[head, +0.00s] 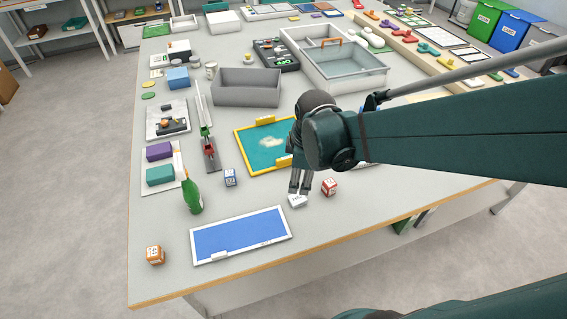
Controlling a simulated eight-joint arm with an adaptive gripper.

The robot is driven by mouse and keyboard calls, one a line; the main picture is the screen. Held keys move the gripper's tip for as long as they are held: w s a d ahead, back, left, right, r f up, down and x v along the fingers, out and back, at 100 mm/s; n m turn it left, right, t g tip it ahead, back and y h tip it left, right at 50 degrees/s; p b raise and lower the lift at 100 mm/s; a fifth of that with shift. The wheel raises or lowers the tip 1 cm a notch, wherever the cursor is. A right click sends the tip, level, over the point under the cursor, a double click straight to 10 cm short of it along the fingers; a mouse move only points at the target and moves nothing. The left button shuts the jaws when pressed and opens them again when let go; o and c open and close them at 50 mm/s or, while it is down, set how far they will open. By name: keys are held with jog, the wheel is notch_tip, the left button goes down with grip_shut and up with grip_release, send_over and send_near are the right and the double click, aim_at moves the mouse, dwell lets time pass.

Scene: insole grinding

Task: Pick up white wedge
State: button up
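A small white block with dark marks (297,201), which looks like the white wedge, is on or just above the grey table, between the teal tray and the blue board. My gripper (299,191) points down right over it, with its fingertips at the block's upper edge. The two fingers stand a little apart. The view is too small to tell whether they touch or grip the block, or whether it rests on the table.
A red lettered cube (329,187) stands close to the right of my gripper. A yellow-rimmed teal tray (250,149) lies behind it, and a blue board (240,234) in front left. A blue cube (230,177) and green bottle (192,193) stand left. The table's front right is clear.

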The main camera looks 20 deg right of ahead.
aim_at(301, 196)
jog(key=shift+w+d+f+n+g+p, duration=0.3)
jog(key=shift+f+n+p, duration=0.3)
jog(key=shift+f+n, duration=0.3)
jog(key=shift+w+d+f+n+g+p, duration=0.2)
jog(key=shift+f+n+g+p, duration=0.35)
jog(key=shift+n, duration=0.5)
jog(key=shift+w+d+f+n+g+p, duration=0.25)
jog(key=shift+f+n+p, duration=0.4)
jog(key=shift+f+n, duration=0.3)
jog(key=shift+f+b, duration=0.3)
jog(key=shift+f, duration=0.95)
jog(key=shift+f+b, duration=0.75)
jog(key=shift+f, duration=1.85)
jog(key=shift+c, duration=0.3)
jog(key=c, duration=0.7)
